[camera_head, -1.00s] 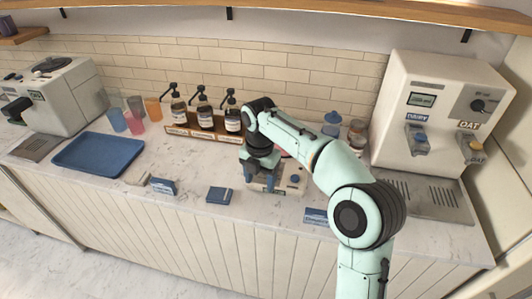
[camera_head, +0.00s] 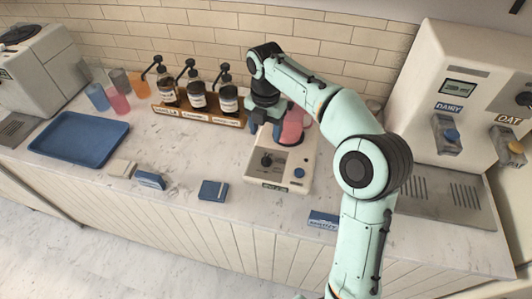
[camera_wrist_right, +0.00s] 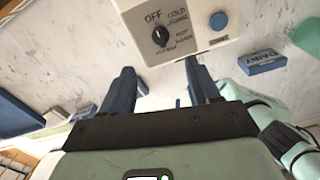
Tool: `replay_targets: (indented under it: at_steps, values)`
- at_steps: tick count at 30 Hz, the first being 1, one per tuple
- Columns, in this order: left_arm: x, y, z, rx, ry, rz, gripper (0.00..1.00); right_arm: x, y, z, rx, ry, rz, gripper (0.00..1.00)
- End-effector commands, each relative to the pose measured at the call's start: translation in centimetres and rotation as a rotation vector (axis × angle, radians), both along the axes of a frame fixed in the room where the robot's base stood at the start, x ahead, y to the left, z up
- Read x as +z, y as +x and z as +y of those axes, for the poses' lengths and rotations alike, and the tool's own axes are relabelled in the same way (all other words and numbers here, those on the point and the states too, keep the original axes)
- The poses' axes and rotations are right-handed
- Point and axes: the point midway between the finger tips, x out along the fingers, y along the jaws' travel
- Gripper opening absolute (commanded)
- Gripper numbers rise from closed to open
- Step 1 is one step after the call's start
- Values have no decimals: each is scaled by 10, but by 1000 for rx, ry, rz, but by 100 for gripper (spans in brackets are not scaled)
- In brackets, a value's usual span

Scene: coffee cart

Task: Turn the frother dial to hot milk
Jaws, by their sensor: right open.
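The milk frother (camera_head: 277,180) is a white base on the counter with a black dial (camera_head: 266,160) and a round blue button (camera_head: 299,173). A pink cup-like vessel (camera_head: 293,127) stands at its back, partly hidden by my arm. In the right wrist view the dial (camera_wrist_right: 161,35) is ringed by labels; OFF and COLD are readable, the lower ones blurred. Its light mark seems to lie toward OFF, but is small. My right gripper (camera_wrist_right: 160,78) is open and empty, with the dial ahead between its finger directions, not touched. In the head view the right gripper (camera_head: 267,122) is over the frother's back left. My left gripper is out of view.
A syrup rack (camera_head: 205,115) with pump bottles stands behind left. A blue tray (camera_head: 75,140), coloured cups and small blue blocks (camera_head: 213,191) lie to the left. A milk dispenser (camera_head: 455,95) stands right. A blue sign (camera_head: 323,220) lies near the front edge.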

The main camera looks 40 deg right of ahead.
Motion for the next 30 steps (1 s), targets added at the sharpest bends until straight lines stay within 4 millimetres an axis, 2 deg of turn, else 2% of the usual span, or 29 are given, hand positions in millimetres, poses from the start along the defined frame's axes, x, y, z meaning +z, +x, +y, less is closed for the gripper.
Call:
replay_targets:
  at_steps: [1,9,15,21,30]
  values:
    - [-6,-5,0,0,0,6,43,-13,-2,0,0,0,6,61]
    - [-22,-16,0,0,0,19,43,-72,-2,0,-1,0,8,61]
    - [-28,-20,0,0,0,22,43,-104,-1,0,-1,-1,5,61]
    - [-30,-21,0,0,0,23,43,-119,-1,0,-1,0,3,61]
    - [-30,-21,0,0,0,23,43,-120,0,0,-1,0,1,61]
